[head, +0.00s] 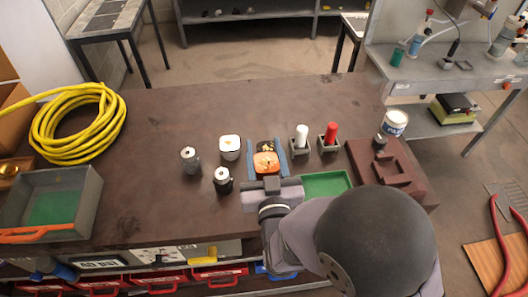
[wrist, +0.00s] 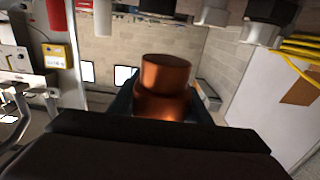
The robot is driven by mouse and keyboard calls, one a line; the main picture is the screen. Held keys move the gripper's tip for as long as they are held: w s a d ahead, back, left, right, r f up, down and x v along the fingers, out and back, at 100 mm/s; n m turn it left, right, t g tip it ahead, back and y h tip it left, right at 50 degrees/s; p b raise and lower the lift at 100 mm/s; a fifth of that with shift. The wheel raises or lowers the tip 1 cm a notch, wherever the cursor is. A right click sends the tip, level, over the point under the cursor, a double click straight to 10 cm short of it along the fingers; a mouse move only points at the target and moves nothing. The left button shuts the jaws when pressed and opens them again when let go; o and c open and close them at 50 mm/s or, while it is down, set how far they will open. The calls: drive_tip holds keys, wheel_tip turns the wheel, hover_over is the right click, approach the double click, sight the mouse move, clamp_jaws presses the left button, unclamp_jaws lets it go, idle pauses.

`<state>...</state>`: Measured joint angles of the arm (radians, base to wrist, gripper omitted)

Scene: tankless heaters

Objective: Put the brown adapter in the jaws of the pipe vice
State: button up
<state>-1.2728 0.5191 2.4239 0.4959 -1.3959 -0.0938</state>
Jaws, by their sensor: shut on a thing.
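My gripper (head: 266,157) is in the middle of the table in the head view, with blue fingers pointing away from me. It is shut on the brown adapter (head: 265,163), which looks orange-copper and sits between the fingers. In the wrist view the adapter (wrist: 165,85) is a shiny copper stepped cylinder, its narrower end outward; the fingers are mostly hidden behind it. A dark red-brown block with a raised, notched part (head: 392,172) stands on the table to the right and looks like the pipe vice. The adapter is well apart from it.
A white post (head: 301,136) and a red post (head: 331,132) stand in small holders between gripper and block. A green tray (head: 326,184) lies nearer. Two metal fittings (head: 222,180) and a white pot (head: 229,147) are left. A yellow hose coil (head: 78,128) lies far left.

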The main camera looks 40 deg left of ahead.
drive_tip(key=w+d+m+t+h+p, duration=0.2)
drive_tip(key=w+d+m+t+h, duration=0.3)
drive_tip(key=w+d, duration=1)
drive_tip(key=w+d+m+h+p, duration=0.25)
drive_tip(key=w+d+h, duration=0.45)
drive_tip(key=w+d, duration=0.8)
drive_tip(key=r+n+g+y, duration=0.1)
drive_tip(key=n+y, duration=0.2)
drive_tip(key=y, duration=0.3)
hover_over(390, 156)
drive_tip(key=shift+w+r+b, duration=0.15)
drive_tip(key=shift+w+b, duration=0.1)
drive_tip(key=shift+b, duration=0.15)
drive_tip(key=shift+f+b, duration=2.1)
drive_tip(key=shift+f, duration=1.3)
drive_tip(key=shift+f, duration=0.15)
drive_tip(key=shift+s+f+b, duration=0.15)
drive_tip(key=shift+f+b, duration=0.15)
drive_tip(key=shift+b, duration=0.25)
